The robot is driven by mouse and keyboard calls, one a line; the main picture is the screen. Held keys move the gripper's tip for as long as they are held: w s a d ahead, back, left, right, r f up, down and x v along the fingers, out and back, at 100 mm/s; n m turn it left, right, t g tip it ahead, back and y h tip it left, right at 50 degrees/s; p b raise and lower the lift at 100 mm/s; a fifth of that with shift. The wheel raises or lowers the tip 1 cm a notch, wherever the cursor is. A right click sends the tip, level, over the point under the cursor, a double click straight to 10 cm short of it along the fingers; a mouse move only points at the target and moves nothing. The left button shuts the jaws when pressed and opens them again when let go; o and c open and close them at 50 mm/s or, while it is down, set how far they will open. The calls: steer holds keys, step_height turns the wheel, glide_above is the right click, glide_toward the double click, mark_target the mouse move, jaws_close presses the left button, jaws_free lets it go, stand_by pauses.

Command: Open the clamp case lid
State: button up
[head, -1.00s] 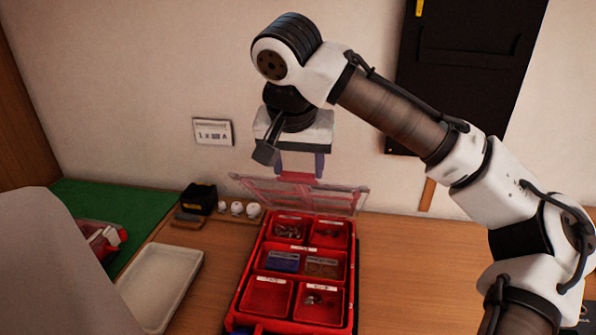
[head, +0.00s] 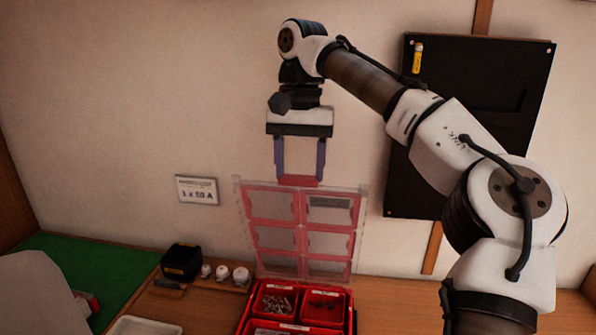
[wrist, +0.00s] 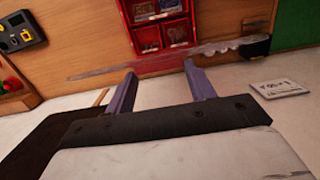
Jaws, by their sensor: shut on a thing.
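The red clamp case (head: 296,308) stands on the wooden bench, with metal parts in its compartments; its lower part is cut off in the head view. Its clear lid (head: 302,229) with red panels stands about upright at the back of the case, close to the wall. My gripper (head: 299,181) is above the lid, its two purple fingers pointing down and shut on the red tab at the lid's top edge. In the wrist view the lid shows edge-on (wrist: 160,60) at my fingertips, with the open case (wrist: 160,30) beyond it.
A black box (head: 181,262) and several small white round items (head: 222,272) stand left of the case. A pale tray (head: 145,326) and a green mat (head: 85,270) lie farther left. A black panel (head: 465,120) hangs on the wall behind my arm. Bench right of the case is clear.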

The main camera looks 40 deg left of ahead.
steer(key=shift+w+a+f, duration=0.2)
steer(key=shift+w+f, duration=0.05)
steer(key=shift+w, duration=0.1)
